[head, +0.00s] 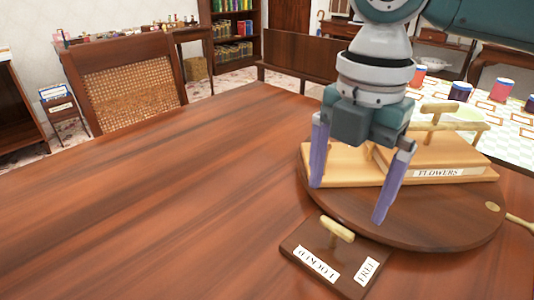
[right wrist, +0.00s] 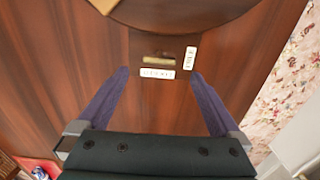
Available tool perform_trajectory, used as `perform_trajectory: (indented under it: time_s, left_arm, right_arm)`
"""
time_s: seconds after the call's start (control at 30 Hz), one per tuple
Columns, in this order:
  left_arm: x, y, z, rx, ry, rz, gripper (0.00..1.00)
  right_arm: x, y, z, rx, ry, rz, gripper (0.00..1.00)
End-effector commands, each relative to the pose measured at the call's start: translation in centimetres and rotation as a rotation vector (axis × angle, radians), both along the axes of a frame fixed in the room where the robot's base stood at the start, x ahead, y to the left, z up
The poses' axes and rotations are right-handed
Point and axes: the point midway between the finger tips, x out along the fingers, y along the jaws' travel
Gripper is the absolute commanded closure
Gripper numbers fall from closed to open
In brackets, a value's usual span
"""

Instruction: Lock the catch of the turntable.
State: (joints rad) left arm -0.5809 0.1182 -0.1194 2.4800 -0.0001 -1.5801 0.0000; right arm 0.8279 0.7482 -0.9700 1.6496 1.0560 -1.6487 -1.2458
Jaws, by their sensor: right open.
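The catch is a dark wooden block (head: 303,248) with a pale lever (head: 337,229), just in front of the turntable (head: 440,232). Its LOCKED label (head: 315,264) and FREE label (head: 366,271) are on its top. In the right wrist view the lever (right wrist: 158,61) lies parallel to the LOCKED label (right wrist: 158,73), with the FREE label (right wrist: 190,58) to the right. I cannot tell which label the lever is set to. My right gripper (head: 348,203) points down, open and empty, above the catch. In its wrist view the lever lies between and beyond the fingertips. My left gripper is not in view.
A pale handle (head: 519,223) sticks out at the right. The table (head: 170,200) is clear on the left. A cane-backed chair (head: 125,92) stands behind it.

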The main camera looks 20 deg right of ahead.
Motion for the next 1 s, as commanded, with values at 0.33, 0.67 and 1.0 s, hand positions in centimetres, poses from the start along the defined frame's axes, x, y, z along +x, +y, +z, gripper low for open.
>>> perform_trajectory:
  time_s: [0.33, 0.67, 1.0]
  left_arm:
    - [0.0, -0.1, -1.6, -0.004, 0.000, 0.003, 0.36]
    - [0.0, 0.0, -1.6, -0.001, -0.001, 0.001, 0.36]
    - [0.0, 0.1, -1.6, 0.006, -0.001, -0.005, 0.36]
  right_arm:
    - [0.0, 0.0, -5.4, 0.000, 0.000, 0.000, 0.00]
    - [0.0, 0.1, -5.8, 0.000, -0.002, 0.000, 0.00]
    - [0.0, 0.0, -5.7, 0.000, -0.002, 0.000, 0.37]
